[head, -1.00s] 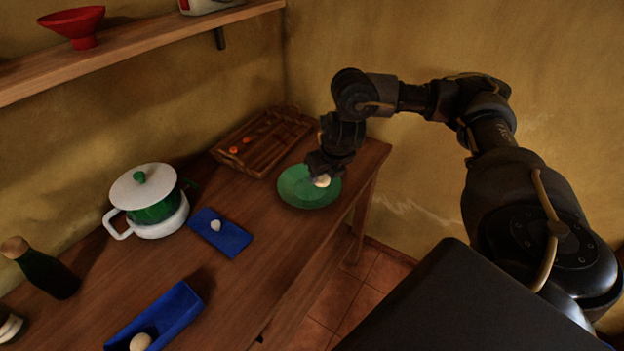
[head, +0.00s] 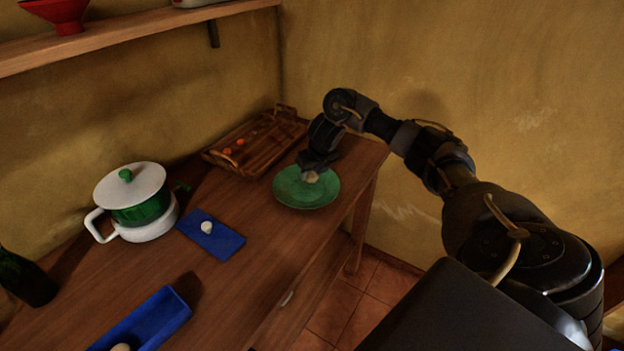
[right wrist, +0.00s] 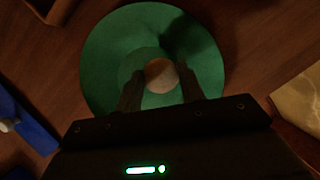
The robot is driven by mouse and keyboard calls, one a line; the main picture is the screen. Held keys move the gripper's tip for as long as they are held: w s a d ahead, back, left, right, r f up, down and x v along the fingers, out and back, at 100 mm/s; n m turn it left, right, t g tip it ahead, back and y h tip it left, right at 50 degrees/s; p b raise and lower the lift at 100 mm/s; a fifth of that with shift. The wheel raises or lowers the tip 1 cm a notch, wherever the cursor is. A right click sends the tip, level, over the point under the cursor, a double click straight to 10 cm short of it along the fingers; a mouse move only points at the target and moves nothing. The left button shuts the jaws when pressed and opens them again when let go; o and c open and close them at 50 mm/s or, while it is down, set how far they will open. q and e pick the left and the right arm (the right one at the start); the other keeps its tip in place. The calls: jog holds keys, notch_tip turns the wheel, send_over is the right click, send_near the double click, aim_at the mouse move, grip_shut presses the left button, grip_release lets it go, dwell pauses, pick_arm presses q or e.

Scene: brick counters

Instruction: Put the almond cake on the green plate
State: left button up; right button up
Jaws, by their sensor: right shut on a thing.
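The green plate (head: 293,197) lies on the wooden counter near its right end. The almond cake (head: 311,177) shows as a small pale round thing over the plate. My right gripper (head: 314,166) is shut on it, low over the plate. In the right wrist view the cake (right wrist: 160,75) sits between the two fingers (right wrist: 159,92), with the green plate (right wrist: 110,60) behind it. I cannot tell whether the cake touches the plate. My left gripper is not in view.
A wooden tray (head: 222,158) with small orange things stands behind the plate. A blue mat (head: 222,243) with a pale piece, a blue tray (head: 165,313), a white and green pot (head: 150,229) and a dark bottle (head: 22,280) stand to the left. A shelf (head: 130,46) runs above.

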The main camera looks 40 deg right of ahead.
notch_tip(320, 180, down, 2)
jog(key=shift+f, duration=0.15)
jog(key=o, duration=0.9)
jog(key=shift+o, duration=0.2)
jog(key=p+v, duration=0.4)
jog(key=v, duration=0.8)
jog(key=shift+p, duration=0.4)
